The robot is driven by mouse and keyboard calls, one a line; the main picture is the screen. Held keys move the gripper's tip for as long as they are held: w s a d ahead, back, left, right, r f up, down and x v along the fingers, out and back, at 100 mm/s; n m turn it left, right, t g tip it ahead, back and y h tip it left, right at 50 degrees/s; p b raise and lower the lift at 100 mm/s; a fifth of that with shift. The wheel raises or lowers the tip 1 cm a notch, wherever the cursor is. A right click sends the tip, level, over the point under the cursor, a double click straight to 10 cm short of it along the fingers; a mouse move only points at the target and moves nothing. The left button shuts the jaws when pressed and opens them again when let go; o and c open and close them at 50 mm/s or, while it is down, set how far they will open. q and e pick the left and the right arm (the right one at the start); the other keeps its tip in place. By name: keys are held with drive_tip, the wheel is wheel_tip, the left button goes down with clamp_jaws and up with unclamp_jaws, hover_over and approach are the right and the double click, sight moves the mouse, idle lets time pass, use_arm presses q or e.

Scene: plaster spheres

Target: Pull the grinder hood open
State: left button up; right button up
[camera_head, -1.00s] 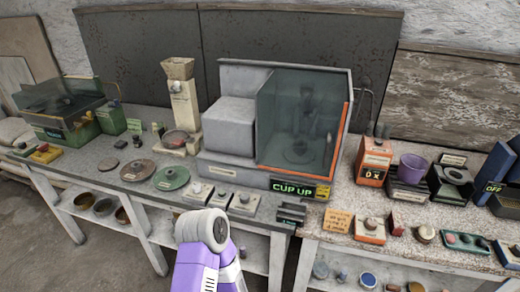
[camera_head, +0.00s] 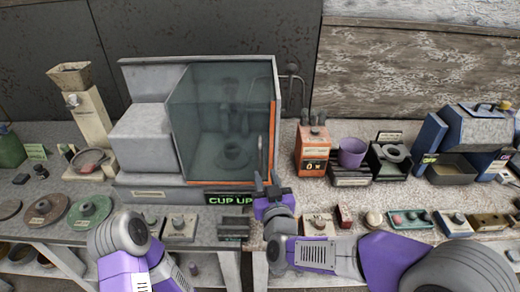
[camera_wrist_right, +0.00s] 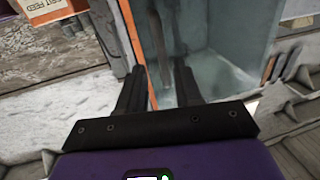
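The grinder hood (camera_head: 205,115), a glassy box with an orange edge, stands in the grey machine at the centre of the head view and looks closed. Its pane and orange edge also show in the wrist view (camera_wrist_right: 213,40). My right gripper (camera_head: 267,182) is just in front of the hood's lower right corner. In the wrist view its two black fingers (camera_wrist_right: 159,70) are apart, with a grey upright bar seen between and beyond them. I cannot tell whether they touch anything. My left arm reaches in at the lower left; its gripper is out of view.
A green "CUP UP" display (camera_head: 230,198) sits below the hood. An orange box (camera_head: 313,150) and a purple cup (camera_head: 352,150) stand to the right. A pale column grinder (camera_head: 90,120) stands left. Small switch blocks line the bench's front edge.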

sight(261, 163)
drive_tip(key=shift+w+a+r, duration=0.15)
drive_tip(key=shift+w+r, duration=0.05)
drive_tip(key=shift+r, duration=0.2)
drive_tip(key=shift+w, duration=0.35)
drive_tip(key=shift+w+a, duration=0.2)
drive_tip(key=shift+w, duration=0.7)
drive_tip(key=shift+w+a, duration=0.25)
drive_tip(key=shift+w, duration=0.7)
drive_tip(key=shift+w+a, duration=0.2)
drive_tip(key=shift+w, duration=0.7)
clamp_jaws()
